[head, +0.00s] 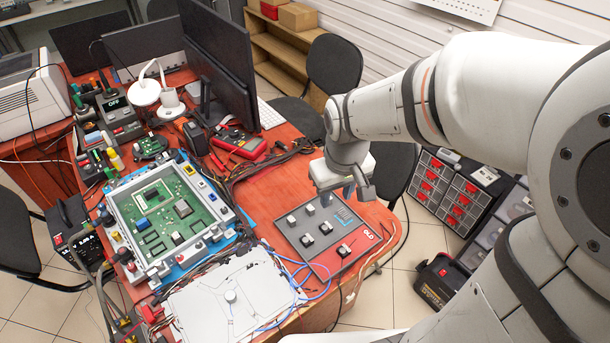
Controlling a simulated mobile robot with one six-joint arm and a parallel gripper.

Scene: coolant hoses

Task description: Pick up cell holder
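A dark grey tray (338,262) marked "OLD" lies at the right end of the red desk. I cannot tell which of these is the cell holder. My gripper (337,194) points down above the far edge of the tray. Its two fingers look apart, with nothing seen between them. The gripper hides part of the tray's far edge, and its height above the tray is hard to judge.
An open case with a green circuit board (170,212) stands left of the tray. A white panel (235,300) and blue wires lie in front. A red multimeter (238,143) and a black monitor (222,65) stand behind. A black chair (335,65) is beyond the desk.

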